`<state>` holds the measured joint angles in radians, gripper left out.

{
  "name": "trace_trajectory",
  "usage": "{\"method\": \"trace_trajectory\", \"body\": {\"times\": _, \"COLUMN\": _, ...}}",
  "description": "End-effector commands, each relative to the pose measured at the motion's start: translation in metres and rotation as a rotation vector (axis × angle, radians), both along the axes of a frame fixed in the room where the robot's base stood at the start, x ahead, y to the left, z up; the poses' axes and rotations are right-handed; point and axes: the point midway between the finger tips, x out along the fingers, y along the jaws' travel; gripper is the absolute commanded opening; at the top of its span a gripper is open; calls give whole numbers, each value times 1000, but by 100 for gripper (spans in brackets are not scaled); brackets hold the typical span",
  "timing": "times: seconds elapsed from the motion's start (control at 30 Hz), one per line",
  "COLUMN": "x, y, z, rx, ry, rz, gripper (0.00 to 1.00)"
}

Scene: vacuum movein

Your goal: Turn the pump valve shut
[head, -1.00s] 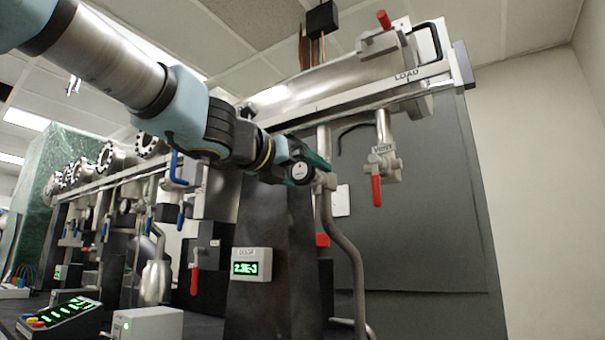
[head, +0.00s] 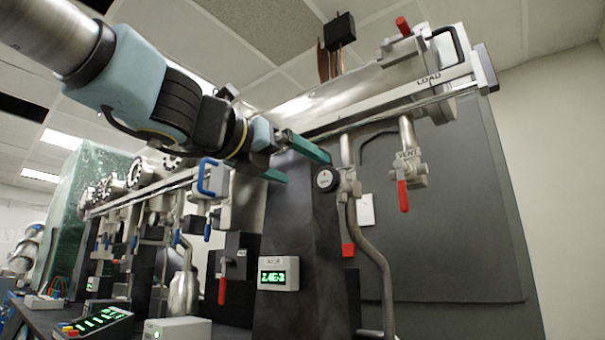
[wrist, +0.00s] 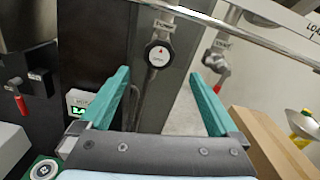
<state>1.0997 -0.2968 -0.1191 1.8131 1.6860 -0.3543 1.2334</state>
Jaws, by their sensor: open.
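The likely pump valve is the round white-faced knob or dial with a black rim (wrist: 158,55), under a small label I cannot read surely. It also shows in the head view (head: 326,180), on a metal fitting (head: 349,187) above a bent pipe. My gripper (head: 306,167) has teal fingers spread apart and empty, just left of the dial in the head view. In the wrist view my gripper (wrist: 160,75) points toward the dial, which appears between and slightly beyond the fingertips, with no contact visible.
The vent valve with its red handle (head: 403,195) hangs right of the dial. A long metal rail (wrist: 230,28) crosses above. A digital readout (head: 279,273) sits below left on a dark column (head: 300,235). A cardboard-coloured box (wrist: 262,140) lies lower right in the wrist view.

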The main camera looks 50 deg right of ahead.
Motion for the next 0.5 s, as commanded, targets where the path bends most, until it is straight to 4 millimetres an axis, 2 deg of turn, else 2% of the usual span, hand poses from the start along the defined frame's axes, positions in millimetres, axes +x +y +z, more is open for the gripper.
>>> {"method": "trace_trajectory", "body": {"times": 0.5, "x": 2, "y": 8, "z": 0, "rx": -2, "ry": 3, "rz": 1, "gripper": 96}}
